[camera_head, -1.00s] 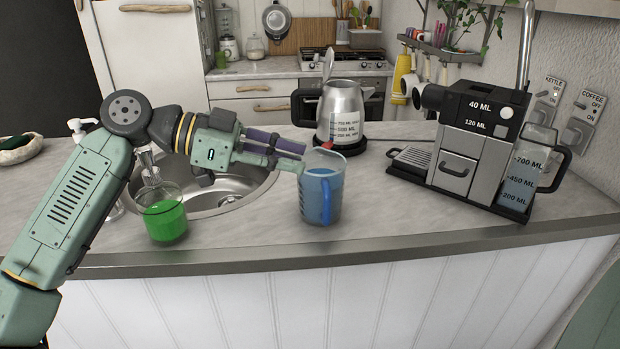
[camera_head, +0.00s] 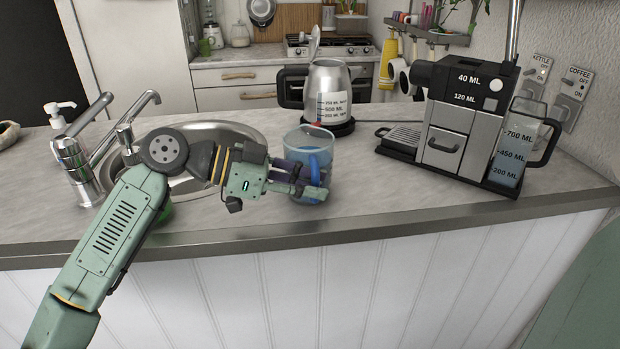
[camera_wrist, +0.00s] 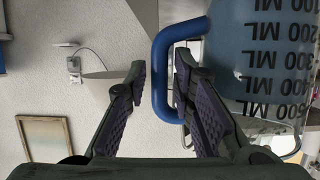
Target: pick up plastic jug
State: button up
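The plastic jug (camera_head: 296,150) is clear with blue liquid and a blue handle, standing upright on the counter right of the sink. In the wrist view its body (camera_wrist: 262,60) with printed ML marks fills the upper right. My gripper (camera_head: 318,182) is at the jug's handle side, low in front of the body. In the wrist view my gripper (camera_wrist: 160,80) is open, with the blue handle (camera_wrist: 163,75) between its two purple-padded fingers. The right finger lies close to the handle; I cannot tell if it touches. The left finger is apart from it.
A steel kettle (camera_head: 326,88) stands on its base behind the jug. A coffee machine (camera_head: 455,125) with a water tank is at the right. The sink (camera_head: 215,135) and soap dispenser (camera_head: 70,150) are at the left. A green-liquid container (camera_head: 166,212) is mostly hidden behind my arm.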

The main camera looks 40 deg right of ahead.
jog(key=shift+s+d+f, duration=0.2)
jog(key=shift+s+d, duration=0.1)
jog(key=shift+d, duration=0.15)
jog(key=shift+c, duration=0.5)
grip_shut()
jog(key=shift+r, duration=0.1)
